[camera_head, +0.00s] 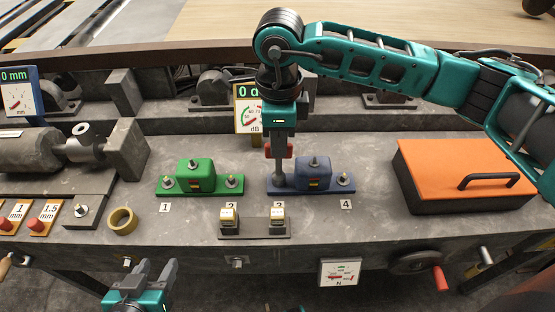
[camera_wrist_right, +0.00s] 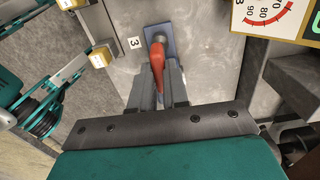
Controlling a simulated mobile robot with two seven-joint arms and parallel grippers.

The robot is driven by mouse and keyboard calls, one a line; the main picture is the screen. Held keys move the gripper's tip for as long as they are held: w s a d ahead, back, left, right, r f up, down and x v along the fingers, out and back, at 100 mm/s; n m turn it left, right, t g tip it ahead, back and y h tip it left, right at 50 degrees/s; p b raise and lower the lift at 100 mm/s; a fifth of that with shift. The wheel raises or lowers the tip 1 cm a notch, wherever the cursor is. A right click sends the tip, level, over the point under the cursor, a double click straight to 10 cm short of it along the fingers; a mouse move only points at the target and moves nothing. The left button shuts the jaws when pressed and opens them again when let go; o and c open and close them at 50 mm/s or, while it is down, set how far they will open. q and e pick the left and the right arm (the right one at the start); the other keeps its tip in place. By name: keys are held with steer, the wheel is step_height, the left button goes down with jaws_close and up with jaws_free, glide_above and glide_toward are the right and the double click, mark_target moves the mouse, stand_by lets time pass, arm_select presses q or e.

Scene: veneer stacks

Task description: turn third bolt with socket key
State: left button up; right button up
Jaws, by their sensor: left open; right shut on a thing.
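The socket key has a red handle (camera_head: 289,151) and a grey socket end (camera_head: 278,180). My right gripper (camera_head: 279,150) is shut on the handle. The key's lower end meets the left end of the blue fixture base (camera_head: 330,186), at the third bolt, which is hidden under it. In the right wrist view the red handle (camera_wrist_right: 158,65) lies between the fingers, beside the label 3 (camera_wrist_right: 134,43). The fourth bolt (camera_head: 344,178) is bare at the right end. A green fixture (camera_head: 196,175) carries bolts 1 (camera_head: 168,182) and 2 (camera_head: 231,181). My left gripper (camera_head: 140,280) is open and empty at the bench's front.
A dial gauge (camera_head: 248,110) stands just behind the key. A small rack with yellow-topped blocks (camera_head: 255,229) sits in front. An orange-lidded box (camera_head: 445,170) is to the right. A brass ring (camera_head: 122,221) lies at left. Bare bench lies between the blue fixture and the box.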

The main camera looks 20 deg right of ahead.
jaws_close()
steer(key=shift+r, duration=0.5)
stand_by(0.5)
steer(key=shift+r, duration=0.3)
stand_by(0.6)
steer(key=shift+r, duration=0.7)
stand_by(0.8)
